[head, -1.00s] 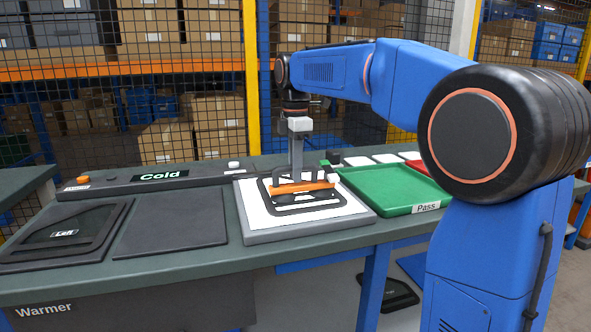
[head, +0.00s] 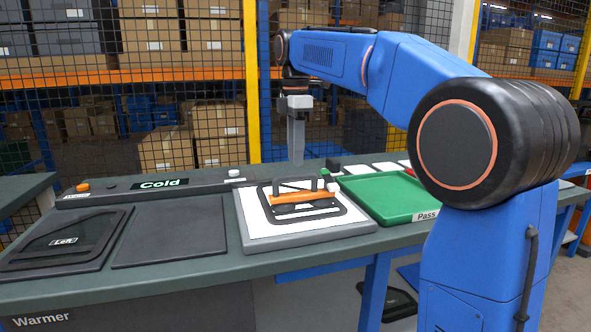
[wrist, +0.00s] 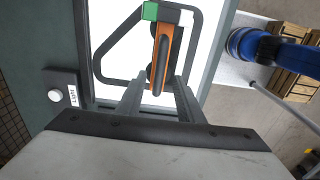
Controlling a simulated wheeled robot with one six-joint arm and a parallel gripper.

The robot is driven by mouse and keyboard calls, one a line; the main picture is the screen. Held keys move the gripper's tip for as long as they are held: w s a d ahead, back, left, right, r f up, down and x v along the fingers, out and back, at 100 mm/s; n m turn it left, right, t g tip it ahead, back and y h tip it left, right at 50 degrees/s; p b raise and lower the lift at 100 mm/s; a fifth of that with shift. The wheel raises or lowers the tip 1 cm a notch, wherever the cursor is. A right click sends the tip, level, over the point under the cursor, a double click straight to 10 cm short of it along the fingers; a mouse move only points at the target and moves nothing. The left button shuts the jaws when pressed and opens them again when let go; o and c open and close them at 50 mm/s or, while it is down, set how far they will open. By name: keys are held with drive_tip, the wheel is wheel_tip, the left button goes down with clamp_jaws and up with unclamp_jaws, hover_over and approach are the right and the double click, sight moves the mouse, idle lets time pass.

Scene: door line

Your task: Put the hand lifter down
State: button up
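The hand lifter, an orange bar with dark pads (head: 300,197), lies on a black frame-shaped panel (head: 346,212) on the white lit plate (head: 256,228). In the wrist view the lifter (wrist: 165,50) runs upright in the picture, with a green block at its upper end. My gripper (head: 297,162) hangs above and behind the lifter in the head view, apart from it. In the wrist view its two fingers (wrist: 160,92) stand apart with nothing held between them; the lifter shows beyond them.
A green Pass tray (head: 385,196) stands right of the plate. A Cold display bar (head: 160,183) runs along the back. A light button (wrist: 56,96) sits beside the plate.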

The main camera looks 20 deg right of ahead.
drive_tip(key=shift+r, duration=2.35)
drive_tip(key=shift+s, duration=0.1)
drive_tip(key=s+d+f+m+t, duration=0.2)
drive_tip(key=s+f+m, duration=0.7)
drive_tip(key=s+f, duration=0.7)
drive_tip(key=s+d+f+m+t, duration=0.2)
drive_tip(key=s+d+f+m, duration=0.3)
drive_tip(key=s+f+m, duration=0.4)
drive_tip(key=s+f, duration=0.7)
drive_tip(key=s, duration=0.1)
drive_tip(key=shift+s+t, duration=0.15)
drive_tip(key=shift+t, duration=0.25)
